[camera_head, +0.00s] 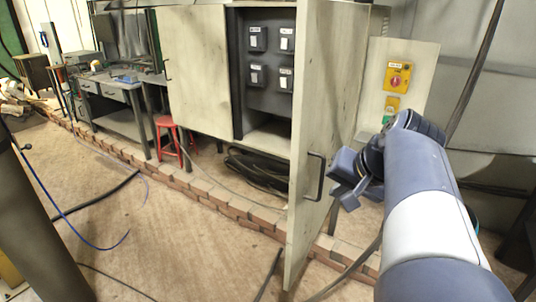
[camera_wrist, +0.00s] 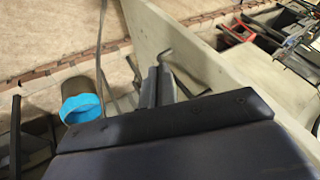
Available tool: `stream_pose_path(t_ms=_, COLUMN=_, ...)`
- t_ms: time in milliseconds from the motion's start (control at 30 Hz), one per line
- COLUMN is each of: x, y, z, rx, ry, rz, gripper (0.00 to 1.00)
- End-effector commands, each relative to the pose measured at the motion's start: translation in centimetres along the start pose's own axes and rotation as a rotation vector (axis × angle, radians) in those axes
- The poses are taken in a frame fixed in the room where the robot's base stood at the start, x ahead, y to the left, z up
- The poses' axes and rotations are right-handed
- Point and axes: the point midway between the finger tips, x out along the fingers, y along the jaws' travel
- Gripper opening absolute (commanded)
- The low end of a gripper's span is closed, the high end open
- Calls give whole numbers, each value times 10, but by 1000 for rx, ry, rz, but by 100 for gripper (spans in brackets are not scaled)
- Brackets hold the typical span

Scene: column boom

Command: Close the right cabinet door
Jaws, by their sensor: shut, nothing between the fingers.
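The right cabinet door (camera_head: 328,110) stands wide open, swung out toward me, with its handle side nearest. Its black bar handle (camera_head: 315,176) is on the face turned to the right. My gripper (camera_head: 344,192) is shut and empty, just right of the handle on that face. In the wrist view the door (camera_wrist: 205,65) runs diagonally, and the fingers of my gripper (camera_wrist: 159,78) point at the handle (camera_wrist: 165,57). I cannot tell whether they touch it. The cabinet's left door (camera_head: 197,72) covers the left part of the front.
Dark switch boxes (camera_head: 257,39) sit inside the open cabinet, with coiled black hoses (camera_head: 257,168) below. A low brick edging (camera_head: 215,198) runs along the floor in front. A yellow control box (camera_head: 397,77) is on a panel at right. A red stool (camera_head: 167,137) stands left.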

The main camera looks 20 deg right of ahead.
Motion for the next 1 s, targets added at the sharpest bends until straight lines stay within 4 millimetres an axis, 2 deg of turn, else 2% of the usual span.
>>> stream_pose_path(t_ms=133, x=-2, y=1, z=-8, rx=13, ry=16, rz=-9, gripper=0)
stream_pose_path(t_ms=267, x=13, y=1, z=-8, rx=13, ry=12, rz=-9, gripper=0)
stream_pose_path(t_ms=667, x=97, y=0, z=-8, rx=12, ry=9, rz=-7, gripper=0)
stream_pose_path(t_ms=800, x=103, y=-19, z=-10, rx=6, ry=14, rz=-9, gripper=0)
stream_pose_path(t_ms=1000, x=111, y=-32, z=-10, rx=9, ry=14, rz=-8, gripper=0)
